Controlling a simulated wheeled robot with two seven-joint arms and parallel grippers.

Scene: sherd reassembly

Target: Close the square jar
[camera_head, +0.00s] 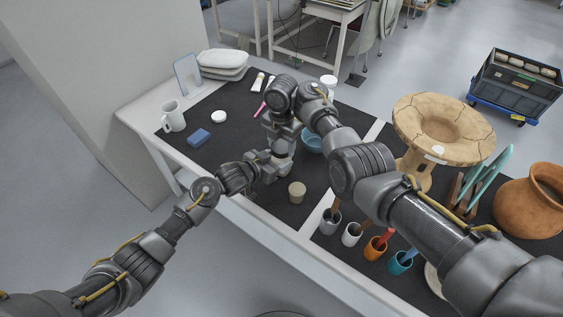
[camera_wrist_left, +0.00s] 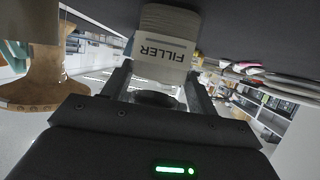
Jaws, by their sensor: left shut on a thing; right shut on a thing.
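The square jar (camera_wrist_left: 165,52) is pale grey-beige and carries a white label reading FILLER in the left wrist view. My left gripper (camera_wrist_left: 158,88) is shut on it, with one finger on each side. In the head view my left gripper (camera_head: 270,166) is low over the black mat, and only a small pale part of the jar shows there. My right gripper (camera_head: 283,148) points down directly above the jar, very close to it. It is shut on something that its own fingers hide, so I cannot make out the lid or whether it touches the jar.
A small beige cylinder (camera_head: 297,192) stands on the mat just right of my left gripper. A blue bowl (camera_head: 312,140) is behind. Tool cups, including an orange one (camera_head: 376,248), line the front right. A blue sponge (camera_head: 198,137) and a mug (camera_head: 173,115) are at left.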

